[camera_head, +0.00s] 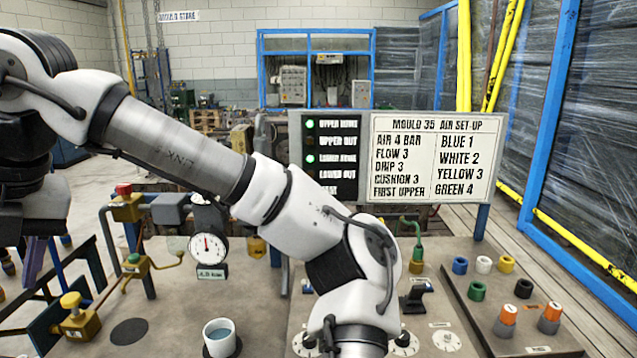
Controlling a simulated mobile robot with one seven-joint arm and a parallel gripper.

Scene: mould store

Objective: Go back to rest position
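My white and grey arm reaches from the upper left across the middle of the head view and bends down at the wrist. Its end runs out of the bottom edge, right of centre, so my gripper is out of view. Whether it holds anything cannot be seen. The wrist hangs over the grey bench (265,325) and hides part of its dials.
A sign board (432,160) with indicator lights stands behind the bench. A pressure gauge (207,247), brass valves (78,318) and a cup of bluish liquid (219,338) are left of my wrist. Coloured caps (483,264) sit on a right-hand panel. Blue framing (560,110) borders the right.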

